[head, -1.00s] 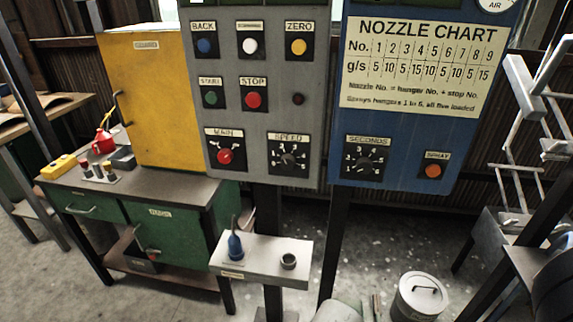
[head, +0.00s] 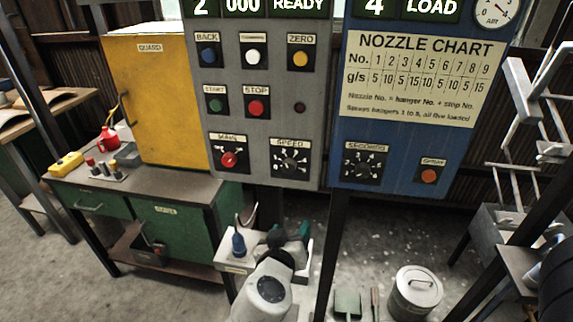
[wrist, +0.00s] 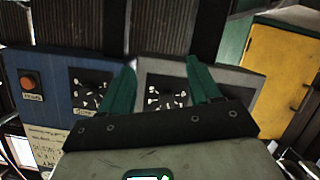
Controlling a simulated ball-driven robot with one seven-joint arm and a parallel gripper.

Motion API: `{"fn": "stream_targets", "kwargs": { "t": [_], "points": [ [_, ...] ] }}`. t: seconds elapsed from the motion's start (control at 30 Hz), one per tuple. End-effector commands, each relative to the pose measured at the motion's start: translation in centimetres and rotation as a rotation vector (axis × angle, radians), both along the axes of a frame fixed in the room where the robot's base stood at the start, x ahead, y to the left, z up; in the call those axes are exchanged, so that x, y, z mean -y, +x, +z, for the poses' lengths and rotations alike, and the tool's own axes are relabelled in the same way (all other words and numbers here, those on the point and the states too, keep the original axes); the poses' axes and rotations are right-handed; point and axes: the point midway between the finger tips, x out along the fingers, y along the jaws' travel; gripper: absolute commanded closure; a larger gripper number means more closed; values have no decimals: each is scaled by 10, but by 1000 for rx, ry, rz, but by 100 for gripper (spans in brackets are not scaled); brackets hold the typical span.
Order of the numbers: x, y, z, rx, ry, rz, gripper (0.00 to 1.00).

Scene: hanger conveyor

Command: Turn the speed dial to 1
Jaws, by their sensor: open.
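The speed dial (head: 290,160) is a black knob on a black square plate with white marks, low on the right of the grey panel (head: 262,130). I cannot tell which number its pointer is at. In the wrist view the speed dial (wrist: 166,97) shows between the two green fingers of my gripper (wrist: 162,76), which are apart with nothing between them. The picture there is turned over. In the head view my arm rises from the bottom, with my gripper low in front of the shelf, below the speed dial and apart from it.
The red main switch (head: 229,159) is left of the dial. The seconds dial (head: 362,165) and orange spray button (head: 429,176) are on the blue panel (head: 400,186) to the right. A blue bottle (head: 238,245) stands on the small shelf. A yellow guard box (head: 155,100) stands left.

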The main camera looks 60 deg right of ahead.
Motion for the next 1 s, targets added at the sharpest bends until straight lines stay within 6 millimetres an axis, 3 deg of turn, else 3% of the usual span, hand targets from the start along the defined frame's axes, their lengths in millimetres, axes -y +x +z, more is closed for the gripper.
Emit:
{"fn": "stream_targets", "kwargs": {
  "t": [0.03,0.1,0.3,0.47,1.0],
  "points": [
    [1,9,23,56,-66,-13,38],
    [-1,19,47,126,-146,-22,38],
    [-7,33,79,222,-261,-23,38],
    [3,37,82,230,-270,-24,38],
    [85,62,82,229,-268,-24,38]
  ]
}}
